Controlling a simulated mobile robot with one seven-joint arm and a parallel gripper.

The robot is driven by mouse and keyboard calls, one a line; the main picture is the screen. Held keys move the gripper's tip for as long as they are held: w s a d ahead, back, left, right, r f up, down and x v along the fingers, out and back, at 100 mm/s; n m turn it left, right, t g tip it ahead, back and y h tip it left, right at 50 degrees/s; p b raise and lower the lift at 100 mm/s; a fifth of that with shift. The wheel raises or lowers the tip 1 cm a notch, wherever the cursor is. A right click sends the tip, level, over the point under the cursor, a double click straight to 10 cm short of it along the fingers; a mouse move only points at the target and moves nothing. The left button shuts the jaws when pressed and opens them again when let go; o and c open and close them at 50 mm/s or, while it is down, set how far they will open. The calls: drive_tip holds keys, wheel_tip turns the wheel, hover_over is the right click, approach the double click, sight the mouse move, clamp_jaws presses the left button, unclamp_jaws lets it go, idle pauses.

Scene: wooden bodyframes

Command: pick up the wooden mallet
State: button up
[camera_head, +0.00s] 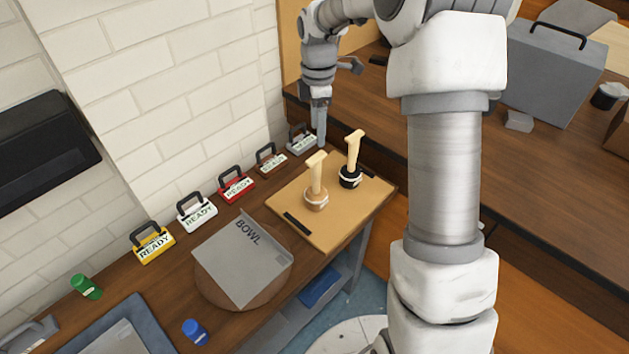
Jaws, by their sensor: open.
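Two upright objects with pale wooden handles stand on a light wooden board (291,208) at the back end of the counter. The nearer one, with a tan round base and a light band, looks like the wooden mallet (316,192). The other has a black base (350,178) and stands a little behind it to the right. My gripper (319,130) points down near the wall, beyond the board and above a grey tagged item. It is open and empty, apart from both handled objects. Its fingers are seen nearly edge-on, so their gap is hard to make out.
A row of tagged items, including a red one (236,187) and a yellow one (153,244), lines the brick wall. A grey sheet marked BOWL (241,262) lies on a round board. My arm fills the right middle.

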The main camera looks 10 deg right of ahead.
sight(316, 180)
wheel_tip(316, 180, down, 12)
drive_tip(key=shift+a+f, duration=0.1)
drive_tip(key=shift+f, duration=0.05)
drive_tip(key=shift+s+a+f+p, duration=0.15)
drive_tip(key=shift+f+p, duration=0.15)
drive_tip(key=shift+f, duration=1.05)
drive_tip(key=shift+s+a+f+p, duration=0.15)
drive_tip(key=shift+f+p, duration=0.15)
drive_tip(key=shift+f, duration=1)
drive_tip(key=shift+d, duration=0.1)
clamp_jaws()
